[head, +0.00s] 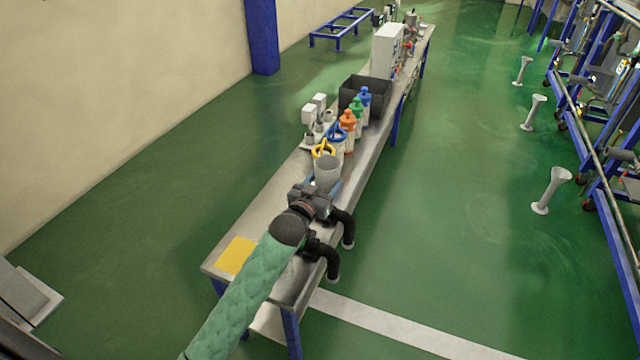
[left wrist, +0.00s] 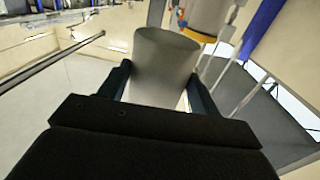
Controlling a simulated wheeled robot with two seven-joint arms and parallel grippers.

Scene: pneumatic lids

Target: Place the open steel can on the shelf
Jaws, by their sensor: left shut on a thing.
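The open steel can (head: 327,170) is a plain grey cylinder, upright, over the near part of the long steel bench (head: 225,257). My left gripper (head: 322,192) is shut on it from the near side. In the left wrist view the can (left wrist: 163,66) stands between the two fingers of the gripper (left wrist: 158,90). Whether the can's base touches the bench is hidden by my gripper. I cannot make out which surface is the shelf. My right gripper is not in view.
A yellow sheet (head: 236,255) lies at the bench's near end.

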